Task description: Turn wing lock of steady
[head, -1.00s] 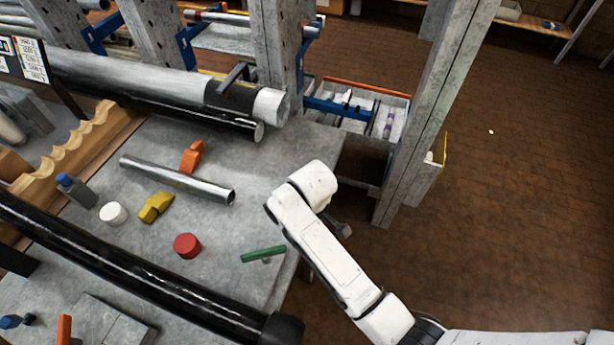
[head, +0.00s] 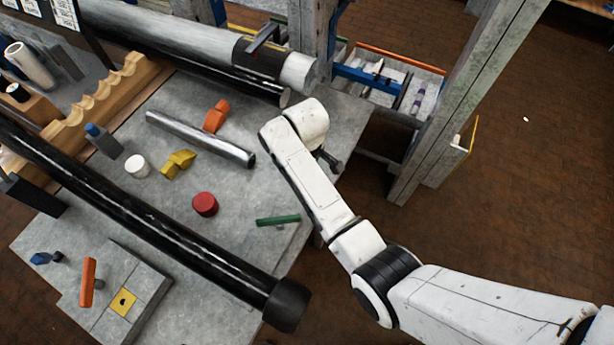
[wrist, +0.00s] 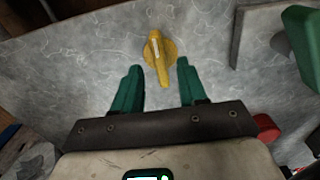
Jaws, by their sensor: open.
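A yellow wing-shaped knob (wrist: 158,52) on a round yellow base shows in the wrist view, on a scuffed grey surface. Its wing points along the view, roughly up and down the picture. In the head view my arm hides the gripper. A yellow piece (head: 177,164) lies on the bench there; I cannot tell whether it is the same knob.
The grey bench (head: 235,185) holds a steel tube (head: 200,138), an orange piece (head: 216,116), a red cylinder (head: 205,204), a white cylinder (head: 137,165) and a green bar (head: 278,220). A long black tube (head: 150,210) crosses the front. A grey post (head: 455,105) stands right of my arm.

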